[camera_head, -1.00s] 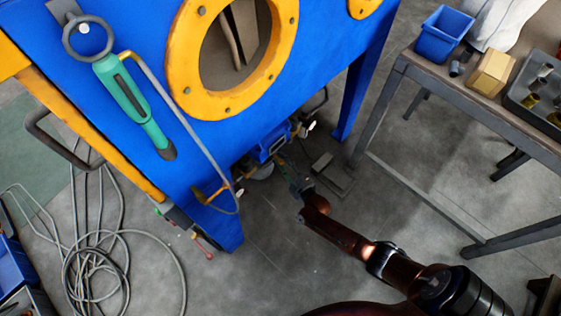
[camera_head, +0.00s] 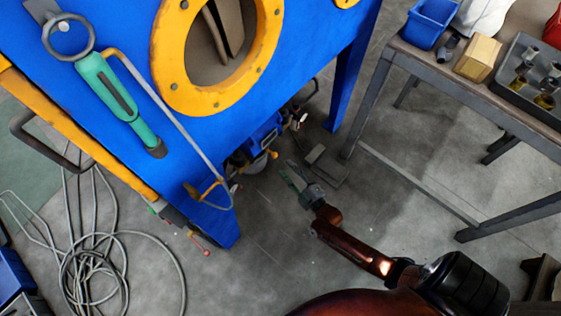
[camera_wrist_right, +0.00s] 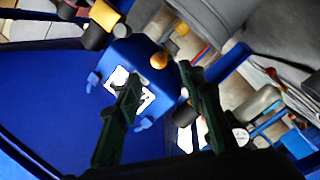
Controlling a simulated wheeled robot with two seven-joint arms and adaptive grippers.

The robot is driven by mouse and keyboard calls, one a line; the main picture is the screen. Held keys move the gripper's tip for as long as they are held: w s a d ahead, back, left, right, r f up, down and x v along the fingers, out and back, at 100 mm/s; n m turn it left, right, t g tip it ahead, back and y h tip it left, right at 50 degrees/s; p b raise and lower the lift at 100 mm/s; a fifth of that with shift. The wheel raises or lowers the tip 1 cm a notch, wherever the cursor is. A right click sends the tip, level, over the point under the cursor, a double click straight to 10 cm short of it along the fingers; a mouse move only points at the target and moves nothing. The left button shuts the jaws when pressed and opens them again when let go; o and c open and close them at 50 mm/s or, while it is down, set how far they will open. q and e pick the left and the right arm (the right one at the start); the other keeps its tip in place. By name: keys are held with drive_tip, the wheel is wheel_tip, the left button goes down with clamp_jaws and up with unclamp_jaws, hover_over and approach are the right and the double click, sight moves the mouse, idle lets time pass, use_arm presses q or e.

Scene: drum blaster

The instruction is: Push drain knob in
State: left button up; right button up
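The blue blast cabinet (camera_head: 300,60) fills the upper left of the head view. Under its front is a cluster of fittings with a small blue box (camera_head: 264,134) and an orange-yellow round knob (camera_head: 272,154). In the right wrist view, the blue box (camera_wrist_right: 140,72) and an orange knob (camera_wrist_right: 158,60) show ahead of the fingers. I cannot tell for sure whether this is the drain knob. My right gripper (camera_head: 287,172) is just below and right of that knob, apart from it. In the wrist view its fingers (camera_wrist_right: 158,76) are spread and empty. My left gripper is out of view.
A grey pedal (camera_head: 325,165) lies on the floor right of my right gripper. A workbench (camera_head: 400,60) with bins stands at right. Coiled hose lies lower left. Floor in front is clear.

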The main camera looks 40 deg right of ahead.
drive_tip(key=shift+s, duration=1.2)
